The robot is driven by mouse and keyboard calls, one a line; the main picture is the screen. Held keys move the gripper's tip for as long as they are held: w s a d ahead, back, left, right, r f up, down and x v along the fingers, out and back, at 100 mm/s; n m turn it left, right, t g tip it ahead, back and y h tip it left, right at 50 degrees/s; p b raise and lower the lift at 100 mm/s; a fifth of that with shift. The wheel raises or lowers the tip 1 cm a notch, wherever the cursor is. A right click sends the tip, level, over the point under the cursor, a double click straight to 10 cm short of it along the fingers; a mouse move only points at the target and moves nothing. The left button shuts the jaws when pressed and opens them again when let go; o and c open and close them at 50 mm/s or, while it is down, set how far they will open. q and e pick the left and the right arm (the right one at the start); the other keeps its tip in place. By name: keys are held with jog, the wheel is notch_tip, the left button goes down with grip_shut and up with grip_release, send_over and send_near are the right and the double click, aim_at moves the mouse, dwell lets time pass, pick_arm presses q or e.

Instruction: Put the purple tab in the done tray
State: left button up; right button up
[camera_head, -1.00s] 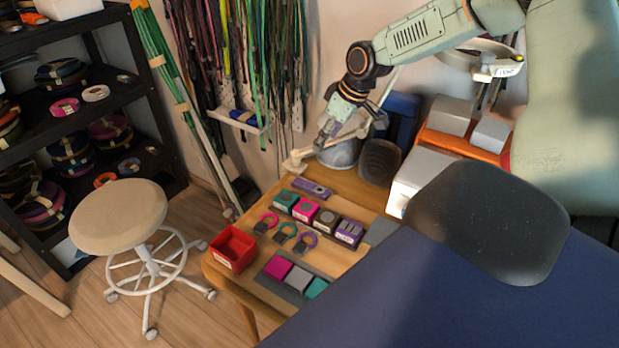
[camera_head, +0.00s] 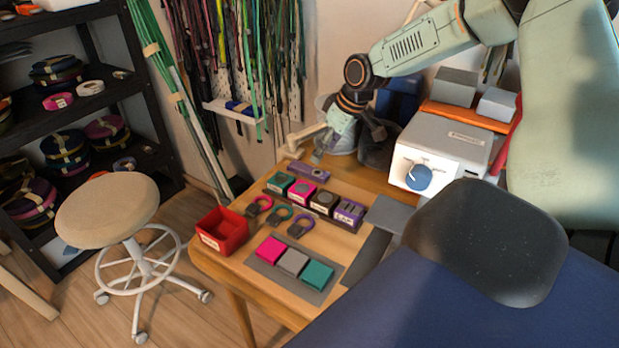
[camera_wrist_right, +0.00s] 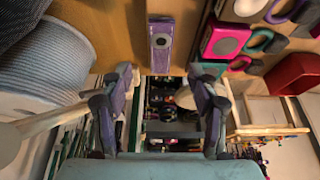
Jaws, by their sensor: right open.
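Three looped tags lie in a row on the wooden table, one of them purple (camera_head: 301,226). A purple bar (camera_head: 308,170) with a pale mark lies behind the row of blocks. It also shows in the right wrist view (camera_wrist_right: 161,42), beyond the fingertips and apart from them. I cannot tell for sure which purple piece is the tab. A red tray (camera_head: 222,232) with an unreadable label stands at the table's left corner. My right gripper (camera_head: 320,154) is open and empty above the table's back edge, near the bar; its fingers show in the wrist view (camera_wrist_right: 162,82). My left gripper is out of view.
Teal, magenta, dark and purple blocks (camera_head: 348,213) stand in a row. A grey mat (camera_head: 258,266) holds magenta, grey and teal squares. A white machine (camera_head: 440,150) with a blue knob stands at the right. A stool (camera_head: 107,210) is left of the table.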

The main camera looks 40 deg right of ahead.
aim_at(309, 169)
jog(key=x, duration=0.1)
jog(key=b+x, duration=0.1)
jog(key=x, duration=0.1)
jog(key=shift+w+d, duration=0.1)
jog(key=shift+w, duration=0.25)
jog(key=shift+f+b, duration=0.25)
jog(key=shift+b, duration=0.25)
jog(key=b+x, duration=0.2)
jog(key=x, duration=0.1)
jog(key=b+x, duration=0.1)
jog(key=shift+w+a+f, duration=0.15)
jog(key=shift+w+a, duration=0.15)
jog(key=shift+w, duration=0.05)
jog(key=shift+s+r, duration=0.2)
jog(key=shift+r, duration=0.05)
jog(key=shift+w+f, duration=0.15)
jog(key=shift+w, duration=0.05)
jog(key=c, duration=0.4)
jog(key=shift+s, duration=0.2)
jog(key=c, duration=0.4)
jog(key=shift+w, duration=0.1)
jog(key=shift+c, duration=1.4)
